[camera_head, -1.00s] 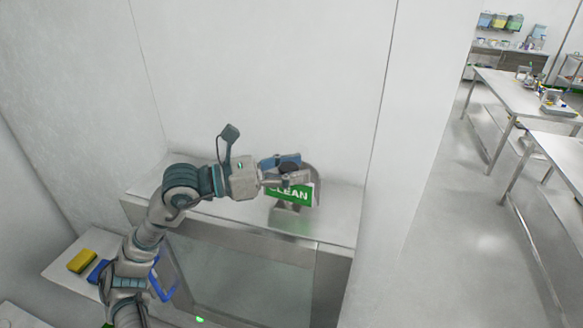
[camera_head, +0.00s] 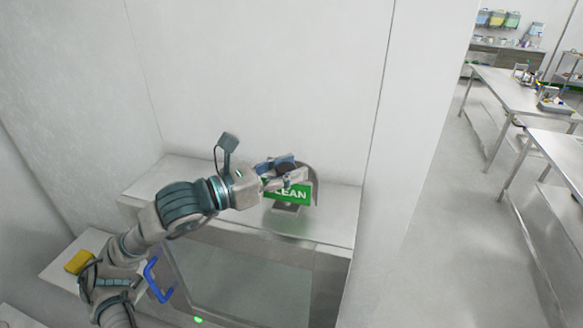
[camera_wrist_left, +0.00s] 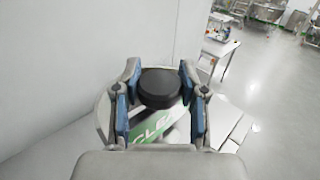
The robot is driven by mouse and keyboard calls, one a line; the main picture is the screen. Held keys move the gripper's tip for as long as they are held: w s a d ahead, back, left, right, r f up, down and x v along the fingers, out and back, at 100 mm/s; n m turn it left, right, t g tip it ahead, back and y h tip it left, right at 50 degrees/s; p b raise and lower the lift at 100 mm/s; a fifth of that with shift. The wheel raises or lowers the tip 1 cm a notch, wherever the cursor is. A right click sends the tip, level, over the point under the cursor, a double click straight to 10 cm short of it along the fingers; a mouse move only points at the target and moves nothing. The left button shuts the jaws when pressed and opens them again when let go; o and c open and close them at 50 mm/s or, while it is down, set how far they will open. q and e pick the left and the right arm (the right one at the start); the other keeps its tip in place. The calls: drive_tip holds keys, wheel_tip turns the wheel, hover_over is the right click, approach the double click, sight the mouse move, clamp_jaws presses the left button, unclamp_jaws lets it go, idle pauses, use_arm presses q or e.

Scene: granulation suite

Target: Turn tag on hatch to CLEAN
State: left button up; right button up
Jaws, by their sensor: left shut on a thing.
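The tag (camera_head: 303,193) is a green plate reading "CLEAN", partly covered by my gripper; it also shows in the left wrist view (camera_wrist_left: 150,131). It stands on a small base on the steel top of the hatch (camera_head: 225,270), in front of a rounded grey plate. A black round knob (camera_wrist_left: 159,88) sits at the tag. My left gripper (camera_head: 285,174) is shut on the knob, with one blue-padded finger on each side in the left wrist view. My right gripper is not in view.
The hatch has a glass front, a blue handle (camera_head: 157,280) and a green light (camera_head: 198,320). A yellow block (camera_head: 79,262) lies on a low shelf at the left. White walls stand close behind. Steel tables (camera_head: 500,85) stand far right, beyond open floor.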

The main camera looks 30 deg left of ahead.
use_arm(q)
drive_tip(key=o, duration=1)
drive_tip(key=shift+c, duration=0.2)
drive_tip(key=shift+o, duration=1)
drive_tip(key=shift+s+a, duration=0.1)
drive_tip(key=shift+s, duration=0.05)
drive_tip(key=shift+s+a, duration=0.15)
drive_tip(key=shift+a, duration=0.05)
drive_tip(key=shift+a, duration=0.1)
drive_tip(key=shift+f, duration=0.1)
drive_tip(key=shift+s+a, duration=0.15)
drive_tip(key=v, duration=1.1)
drive_tip(key=shift+s+a, duration=0.15)
drive_tip(key=shift+s, duration=0.2)
